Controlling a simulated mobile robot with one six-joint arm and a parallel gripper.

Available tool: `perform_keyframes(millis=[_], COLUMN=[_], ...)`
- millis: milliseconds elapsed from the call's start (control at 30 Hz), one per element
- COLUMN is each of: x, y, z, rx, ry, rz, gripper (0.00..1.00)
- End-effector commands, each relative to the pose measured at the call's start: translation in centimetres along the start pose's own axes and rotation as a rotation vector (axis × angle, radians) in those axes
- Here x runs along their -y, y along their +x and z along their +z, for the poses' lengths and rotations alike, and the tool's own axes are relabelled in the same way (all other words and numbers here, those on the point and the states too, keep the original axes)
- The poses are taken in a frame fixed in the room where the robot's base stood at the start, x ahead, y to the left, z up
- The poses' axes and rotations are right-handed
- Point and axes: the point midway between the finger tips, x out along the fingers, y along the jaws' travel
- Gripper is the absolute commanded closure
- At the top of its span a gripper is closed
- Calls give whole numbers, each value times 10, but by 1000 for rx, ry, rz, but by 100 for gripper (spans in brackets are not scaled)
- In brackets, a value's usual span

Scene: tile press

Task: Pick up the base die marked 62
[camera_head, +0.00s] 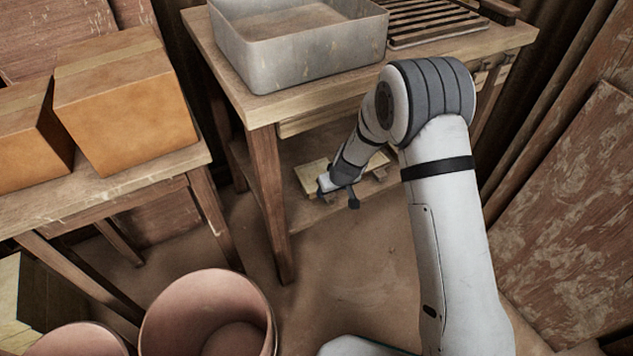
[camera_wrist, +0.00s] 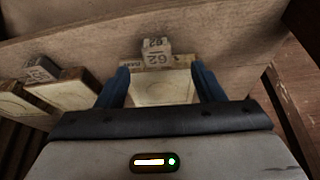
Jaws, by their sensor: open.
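The base die marked 62 (camera_wrist: 160,90) is a pale block with a small cube at its far end that carries the number 62. It sits on a wooden shelf in the wrist view. My gripper (camera_wrist: 160,69) is open, with one dark blue finger on each side of the block. I cannot tell whether either finger touches it. In the head view my gripper (camera_head: 338,190) is low at the workbench's lower shelf, beside a pale block (camera_head: 311,177); my arm partly covers this area.
Another die (camera_wrist: 66,93) with a marked grey cube lies to the left on the shelf. The workbench (camera_head: 262,110) holds a metal tub (camera_head: 240,55) and a slatted rack (camera_head: 425,22) above. Its front leg (camera_head: 270,200) stands left of my gripper. Boxes (camera_head: 125,100) and buckets (camera_head: 207,315) are further left.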

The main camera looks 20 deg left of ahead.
Motion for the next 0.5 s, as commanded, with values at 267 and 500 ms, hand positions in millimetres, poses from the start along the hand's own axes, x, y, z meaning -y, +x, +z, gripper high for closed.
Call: perform_keyframes(millis=[267, 500], x=[0, -2], y=[30, 62], z=[0, 0], rx=[1, 1], ry=[-7, -8], rz=[-4, -5], gripper=[38, 38])
